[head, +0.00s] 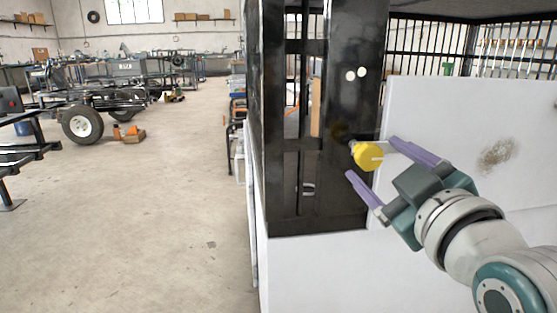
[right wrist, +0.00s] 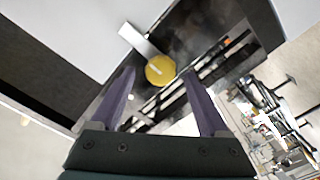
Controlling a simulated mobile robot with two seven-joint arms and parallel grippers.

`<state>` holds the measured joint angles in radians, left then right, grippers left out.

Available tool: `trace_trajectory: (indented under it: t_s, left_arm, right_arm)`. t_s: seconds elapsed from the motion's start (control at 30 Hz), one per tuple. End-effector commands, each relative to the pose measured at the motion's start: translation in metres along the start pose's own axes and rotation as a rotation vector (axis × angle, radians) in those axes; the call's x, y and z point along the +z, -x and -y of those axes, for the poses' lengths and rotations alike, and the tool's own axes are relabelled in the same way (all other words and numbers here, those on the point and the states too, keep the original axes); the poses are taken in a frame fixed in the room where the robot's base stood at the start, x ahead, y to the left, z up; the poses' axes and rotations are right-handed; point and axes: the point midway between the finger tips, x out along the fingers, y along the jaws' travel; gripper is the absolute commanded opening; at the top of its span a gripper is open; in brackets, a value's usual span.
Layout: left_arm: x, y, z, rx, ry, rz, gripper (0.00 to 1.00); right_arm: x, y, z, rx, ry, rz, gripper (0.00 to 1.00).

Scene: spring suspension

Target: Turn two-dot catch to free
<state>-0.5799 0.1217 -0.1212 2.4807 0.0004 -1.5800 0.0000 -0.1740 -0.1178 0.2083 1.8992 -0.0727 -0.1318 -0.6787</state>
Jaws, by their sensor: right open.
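The catch shows as a yellow round knob (head: 367,157) with a pale line on its face and a light bar behind it, on the black panel (head: 350,205). Two white dots (head: 356,74) are on the panel above it. In the right wrist view the yellow knob (right wrist: 160,70) lies ahead of my fingertips, with a white bar reaching up and left from it. My right gripper (head: 370,157) is open, its purple fingers on either side of the knob's near area. I cannot tell whether they touch it. My left gripper is not in view.
A white panel (head: 470,130) stands right of the knob, behind my right arm, with a dark smudge on it. A black barred cage stands behind. A small metal bracket (head: 308,189) sits lower on the black panel. Open floor (head: 170,220) lies to the left.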

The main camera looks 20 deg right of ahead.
Motion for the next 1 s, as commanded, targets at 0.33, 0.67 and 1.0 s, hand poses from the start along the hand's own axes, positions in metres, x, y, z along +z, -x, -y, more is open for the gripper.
trace_trajectory:
  t_s: [0.33,0.67,1.0]
  left_arm:
    - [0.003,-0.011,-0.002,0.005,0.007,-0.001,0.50]
    - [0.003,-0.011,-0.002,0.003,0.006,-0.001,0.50]
    - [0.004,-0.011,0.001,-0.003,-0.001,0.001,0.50]
  right_arm:
    - [0.001,-0.034,0.000,0.000,0.000,0.000,0.79]
    - [0.000,-0.035,0.000,-0.001,0.000,0.001,0.71]
    - [0.000,-0.034,0.000,0.000,0.000,0.001,0.33]
